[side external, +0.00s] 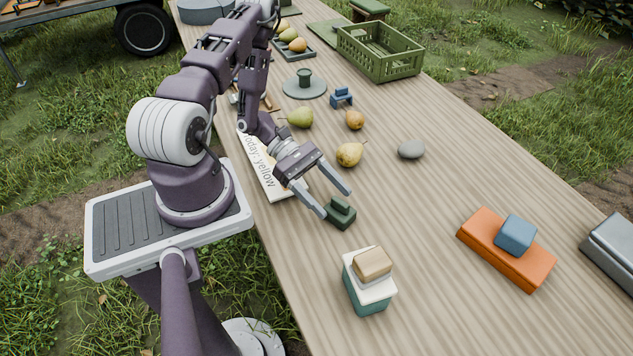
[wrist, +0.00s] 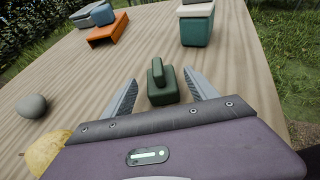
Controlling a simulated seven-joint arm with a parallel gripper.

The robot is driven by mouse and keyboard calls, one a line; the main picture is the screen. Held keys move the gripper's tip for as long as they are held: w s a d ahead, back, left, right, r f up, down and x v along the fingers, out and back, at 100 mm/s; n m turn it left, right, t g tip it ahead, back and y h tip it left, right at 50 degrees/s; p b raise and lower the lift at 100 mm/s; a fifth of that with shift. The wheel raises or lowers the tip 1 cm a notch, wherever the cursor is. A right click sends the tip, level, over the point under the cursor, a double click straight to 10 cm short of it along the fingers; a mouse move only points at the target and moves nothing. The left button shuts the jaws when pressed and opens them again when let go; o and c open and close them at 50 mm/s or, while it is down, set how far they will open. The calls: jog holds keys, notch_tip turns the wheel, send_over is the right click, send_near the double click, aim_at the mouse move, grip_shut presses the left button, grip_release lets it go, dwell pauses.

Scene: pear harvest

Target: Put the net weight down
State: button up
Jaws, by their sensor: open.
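The net weight, which I take to be the dark green block with a raised grip (side external: 341,216), rests upright on the wooden table (side external: 430,260). My gripper (side external: 337,204) is open and low over the table, with its fingertips just behind and either side of the weight. In the wrist view the weight (wrist: 162,94) sits between the two spread fingers, with a visible gap on each side. Nothing is held.
A teal box with a white lid and tan block (side external: 368,282) stands close in front. An orange block with a blue one on it (side external: 505,250) is to the right. Pears (side external: 350,154), a grey stone (side external: 411,149) and a sign (side external: 262,165) lie behind. Table between is clear.

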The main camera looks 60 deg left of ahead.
jog(key=v, duration=0.7)
jog(key=shift+s+a+r, duration=0.1)
jog(key=shift+a+r, duration=0.05)
jog(key=shift+a, duration=0.2)
jog(key=shift+a+r, duration=0.2)
jog(key=shift+r, duration=0.1)
jog(key=w+d+r+m+g+y, duration=0.1)
jog(key=d+r+m+g+y, duration=0.15)
jog(key=r+m, duration=0.4)
jog(key=w+d+r+m+g+y, duration=0.1)
jog(key=d+r+m+g, duration=0.25)
jog(key=r, duration=0.55)
jog(key=s+d+r+m+t+y, duration=0.3)
jog(key=s+d+r+m+y, duration=0.1)
jog(key=s+r+m, duration=0.1)
jog(key=s+d+r+m+t+y, duration=0.3)
jog(key=s+r+m+y, duration=0.2)
jog(key=r+m, duration=0.2)
jog(key=shift+s+d+r+m, duration=0.2)
jog(key=shift+d+r+m, duration=0.15)
jog(key=shift+r, duration=0.4)
